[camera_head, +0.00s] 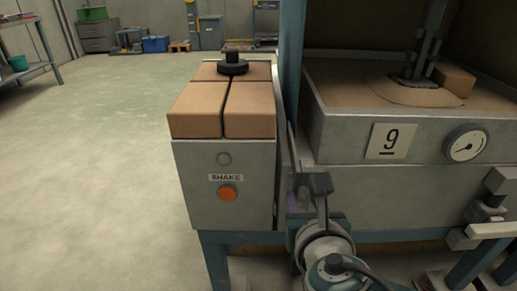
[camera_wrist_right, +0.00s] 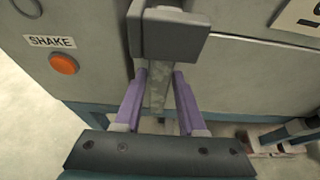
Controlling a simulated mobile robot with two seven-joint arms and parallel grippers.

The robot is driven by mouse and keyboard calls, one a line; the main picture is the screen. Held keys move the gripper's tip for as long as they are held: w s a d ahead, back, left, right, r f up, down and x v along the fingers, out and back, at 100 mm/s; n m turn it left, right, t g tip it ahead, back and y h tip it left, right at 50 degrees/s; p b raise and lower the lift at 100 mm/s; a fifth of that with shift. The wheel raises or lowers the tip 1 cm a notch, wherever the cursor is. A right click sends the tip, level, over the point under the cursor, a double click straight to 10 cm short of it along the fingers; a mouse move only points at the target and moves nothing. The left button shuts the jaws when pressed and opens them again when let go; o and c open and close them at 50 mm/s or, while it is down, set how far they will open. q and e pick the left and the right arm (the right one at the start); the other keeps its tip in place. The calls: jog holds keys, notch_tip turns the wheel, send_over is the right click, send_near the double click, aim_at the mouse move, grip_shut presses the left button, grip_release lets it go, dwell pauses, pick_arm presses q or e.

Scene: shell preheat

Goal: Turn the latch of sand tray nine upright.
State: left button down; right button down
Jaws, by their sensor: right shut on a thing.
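Sand tray nine (camera_head: 345,135) is the grey metal box at the right, with a "9" plate (camera_head: 391,141) on its front. A dark grey latch block (camera_head: 318,183) sits near its front left corner. In the right wrist view the latch (camera_wrist_right: 175,35) shows close up, with a worn grey bar running down from it. My right gripper (camera_wrist_right: 160,95) has its purple fingers on both sides of this bar and is shut on it. In the head view my right wrist hides part of the latch area. My left gripper is not in view.
A grey cabinet (camera_head: 200,212) with a "SHAKE" label and an orange button (camera_head: 228,193) stands close left of the latch, with brown blocks on top. A dial gauge (camera_head: 465,144) is on the tray front. A pale bar (camera_head: 490,230) juts out at the right edge. Open floor lies left.

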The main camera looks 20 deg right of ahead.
dwell(0.4)
jog(key=c, duration=0.6)
grip_release()
jog(key=shift+c, duration=0.2)
jog(key=shift+s+r, duration=0.15)
jog(key=shift+r, duration=0.05)
jog(key=p+v, duration=0.5)
jog(key=v, duration=0.4)
jog(key=shift+s+a, duration=0.2)
jog(key=shift+s, duration=0.1)
jog(key=shift+f, duration=0.1)
